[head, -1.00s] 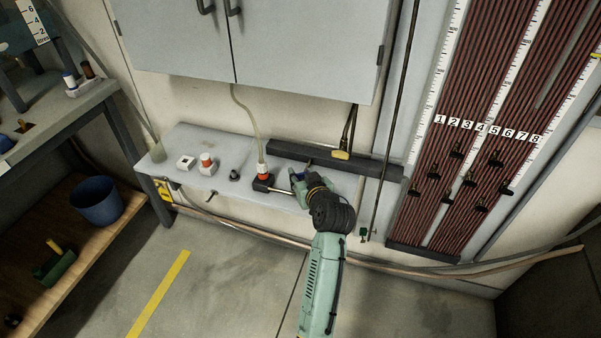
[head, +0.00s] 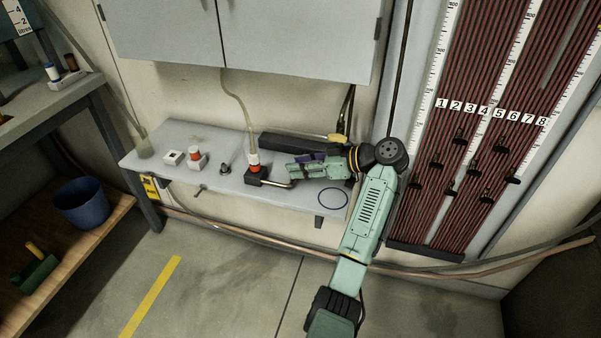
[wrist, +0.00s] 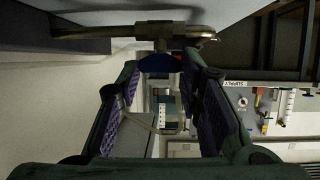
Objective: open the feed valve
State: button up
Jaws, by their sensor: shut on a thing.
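The feed valve appears to be the brass valve (wrist: 160,34) on a horizontal metal pipe (wrist: 100,31) at the top of the wrist view. A blue handle (wrist: 158,65) hangs from it between my fingertips. In the head view the pipe (head: 281,184) runs right from a black block (head: 253,179) with a red and white fitting (head: 254,161). My gripper (head: 295,170) reaches in from the right, low over the bench, with its fingers pointing left. In the wrist view my gripper (wrist: 160,72) is shut on the blue handle. The head view hides most of the handle behind the fingers.
A cabinet (head: 290,35) hangs above. The numbered tube panel (head: 475,140) stands right.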

jog(key=shift+w+f+n+g+b, duration=0.15)
jog(key=shift+n+g+b, duration=0.65)
jog(key=shift+g, duration=0.1)
jog(key=shift+y, duration=0.3)
jog(key=shift+a, duration=0.1)
dwell(0.7)
jog(key=o, duration=1.2)
jog(key=shift+c, duration=0.2)
jog(key=v, duration=1.2)
jog(key=shift+w, duration=0.2)
